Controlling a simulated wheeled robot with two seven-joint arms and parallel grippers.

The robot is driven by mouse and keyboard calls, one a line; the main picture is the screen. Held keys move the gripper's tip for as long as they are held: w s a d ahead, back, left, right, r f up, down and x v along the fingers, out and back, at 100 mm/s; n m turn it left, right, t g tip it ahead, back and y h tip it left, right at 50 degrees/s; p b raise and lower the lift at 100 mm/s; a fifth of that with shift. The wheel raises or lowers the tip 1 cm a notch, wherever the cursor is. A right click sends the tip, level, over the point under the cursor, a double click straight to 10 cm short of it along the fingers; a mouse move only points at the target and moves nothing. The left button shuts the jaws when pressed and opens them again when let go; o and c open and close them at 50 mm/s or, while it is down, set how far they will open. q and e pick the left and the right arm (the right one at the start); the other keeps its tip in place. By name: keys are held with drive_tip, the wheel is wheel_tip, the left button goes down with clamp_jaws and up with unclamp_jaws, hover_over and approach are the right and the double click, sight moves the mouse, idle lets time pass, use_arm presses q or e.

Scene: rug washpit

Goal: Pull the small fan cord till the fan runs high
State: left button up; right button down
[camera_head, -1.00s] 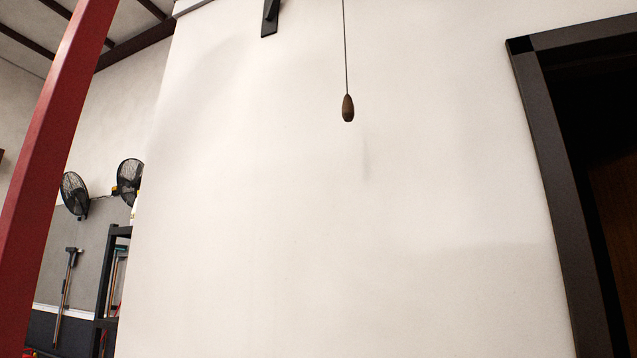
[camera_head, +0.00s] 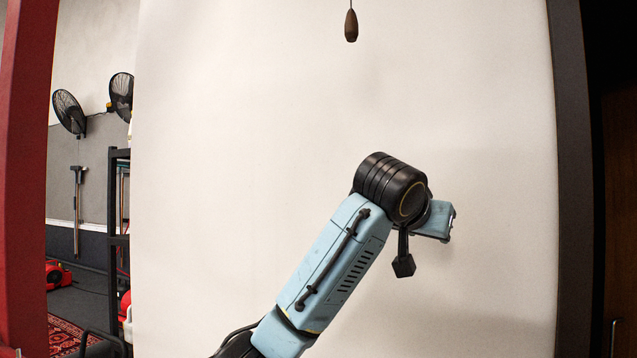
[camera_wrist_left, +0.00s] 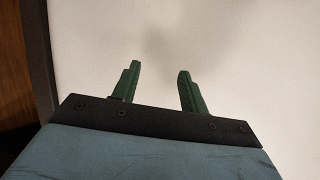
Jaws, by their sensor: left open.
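A dark brown wooden cord pull (camera_head: 351,25) hangs on a thin cord at the top of the head view, in front of a white wall. The cord's upper part is out of the frame. My left arm rises from the bottom, and its light blue hand (camera_head: 435,220) is well below and to the right of the pull; its fingers do not show there. In the left wrist view my left gripper (camera_wrist_left: 157,88) has two green fingers apart, with nothing between them, facing the pale wall. My right gripper is not in view.
Two black fans, one further left (camera_head: 69,112) and one nearer (camera_head: 121,96), are mounted at the far left. A black shelf rack (camera_head: 113,210) and a red post (camera_head: 25,180) stand left. A dark door frame (camera_head: 574,180) edges the right. The wall area around the pull is clear.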

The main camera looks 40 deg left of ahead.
use_arm(q)
drive_tip(key=s+a+r+n+t+y, duration=0.1)
drive_tip(key=s+r, duration=0.4)
drive_tip(key=r, duration=0.5)
drive_tip(key=s+a+r+n+t, duration=0.1)
drive_tip(key=s+r, duration=0.4)
drive_tip(key=r, duration=0.6)
drive_tip(key=n+t+y+p, duration=0.2)
drive_tip(key=y, duration=0.1)
approach(349, 26)
drive_tip(key=shift+p+x, duration=1.55)
drive_tip(key=shift+x, duration=4)
